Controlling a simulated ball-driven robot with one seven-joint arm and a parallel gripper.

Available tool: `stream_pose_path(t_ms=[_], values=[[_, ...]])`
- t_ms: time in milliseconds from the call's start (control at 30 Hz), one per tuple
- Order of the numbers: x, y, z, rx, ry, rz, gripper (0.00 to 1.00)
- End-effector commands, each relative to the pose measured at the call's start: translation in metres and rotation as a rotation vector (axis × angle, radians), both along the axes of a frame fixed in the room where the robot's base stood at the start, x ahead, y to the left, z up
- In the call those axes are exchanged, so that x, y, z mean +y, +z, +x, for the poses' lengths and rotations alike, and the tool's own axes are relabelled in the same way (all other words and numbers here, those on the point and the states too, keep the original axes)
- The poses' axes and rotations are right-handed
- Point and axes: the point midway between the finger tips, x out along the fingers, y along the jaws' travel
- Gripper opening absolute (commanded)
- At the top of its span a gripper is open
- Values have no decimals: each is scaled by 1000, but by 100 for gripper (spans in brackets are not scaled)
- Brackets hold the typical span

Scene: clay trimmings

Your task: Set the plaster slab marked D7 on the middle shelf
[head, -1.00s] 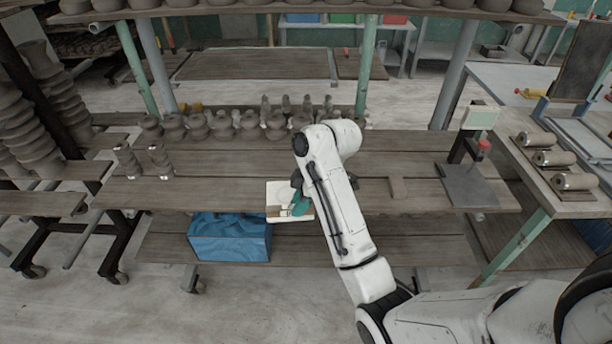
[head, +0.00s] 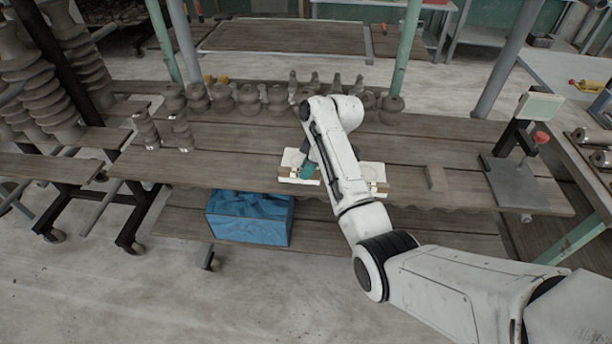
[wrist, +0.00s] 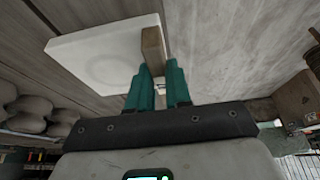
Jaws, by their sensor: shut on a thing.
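A pale plaster slab (head: 293,158) shows left of my wrist, over the front part of the middle shelf (head: 228,164). My teal-fingered gripper (head: 307,170) is at it, partly hidden by my arm. In the wrist view, my gripper (wrist: 163,82) is shut, its fingertips at the slab's (wrist: 105,52) edge beside a brown strip. A second pale piece (head: 375,172) shows right of my arm; I cannot tell whether it belongs to the same slab. No D7 mark is legible. I cannot tell whether the slab touches the boards.
Several grey clay pots (head: 250,100) line the back of the middle shelf. A small brown block (head: 436,178) and a stand with a grey plate (head: 515,183) are to the right. A blue-covered box (head: 250,218) sits on the lower shelf. Shelf boards left of the slab are clear.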

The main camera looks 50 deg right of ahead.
Motion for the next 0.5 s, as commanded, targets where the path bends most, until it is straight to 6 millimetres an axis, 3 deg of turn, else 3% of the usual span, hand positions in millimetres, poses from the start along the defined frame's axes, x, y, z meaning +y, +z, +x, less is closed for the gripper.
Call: stream_pose_path(t_ms=[500], values=[[-1,-37,6,-2,-2,-1,0]])
